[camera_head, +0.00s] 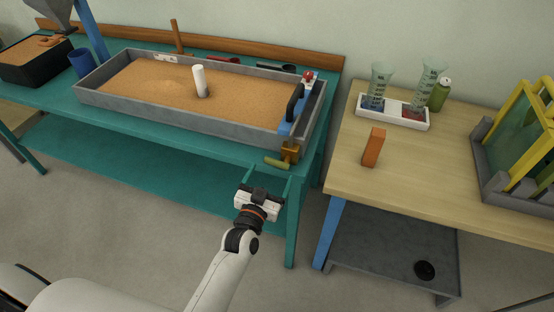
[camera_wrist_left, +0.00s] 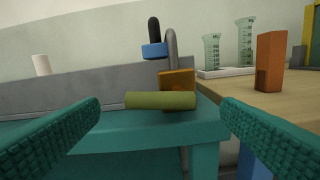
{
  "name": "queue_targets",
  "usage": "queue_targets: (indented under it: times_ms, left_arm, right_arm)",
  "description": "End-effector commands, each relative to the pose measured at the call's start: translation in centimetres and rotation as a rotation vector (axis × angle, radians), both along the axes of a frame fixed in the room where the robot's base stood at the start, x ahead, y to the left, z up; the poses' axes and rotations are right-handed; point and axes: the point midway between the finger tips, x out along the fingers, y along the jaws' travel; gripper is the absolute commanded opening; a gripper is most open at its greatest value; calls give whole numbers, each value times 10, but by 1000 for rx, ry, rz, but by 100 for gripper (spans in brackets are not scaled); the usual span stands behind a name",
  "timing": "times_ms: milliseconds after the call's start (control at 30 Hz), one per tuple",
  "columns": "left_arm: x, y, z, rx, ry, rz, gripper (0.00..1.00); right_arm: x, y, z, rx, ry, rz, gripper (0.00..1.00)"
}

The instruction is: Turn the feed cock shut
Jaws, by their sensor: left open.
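The feed cock is a brass-coloured block (camera_head: 290,152) with an olive-green bar handle (camera_head: 276,163), at the right front corner of the sand flume. In the left wrist view the handle (camera_wrist_left: 160,101) lies roughly level across the front of the brass body (camera_wrist_left: 177,79), with a grey curved pipe above. My left gripper (camera_head: 267,178) is open, with teal fingers, just in front of the table's front edge near the handle. In the left wrist view the handle is ahead between the two spread fingers, apart from both. My right gripper is not in view.
The grey sand-filled flume (camera_head: 180,115) stands on a teal table (camera_head: 150,117) and holds a white post (camera_head: 200,81). A wooden table (camera_head: 400,170) at right carries an orange block (camera_head: 373,147), a white tray (camera_head: 392,117) with measuring glasses, and a yellow-framed rack (camera_head: 520,135).

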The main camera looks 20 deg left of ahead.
Motion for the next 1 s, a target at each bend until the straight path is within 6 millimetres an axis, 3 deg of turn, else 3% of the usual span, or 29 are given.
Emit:
queue_targets:
  times_ms: [100,300,733,1000]
  left_arm:
    - [25,-1,1,0,-2,0,87]
    - [53,-2,0,0,-1,-1,87]
    - [63,-2,0,0,0,0,87]
    - [63,-2,0,0,0,-1,45]
  right_arm:
    - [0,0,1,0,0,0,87]
    - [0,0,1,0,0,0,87]
    - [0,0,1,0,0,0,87]
    - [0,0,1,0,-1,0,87]
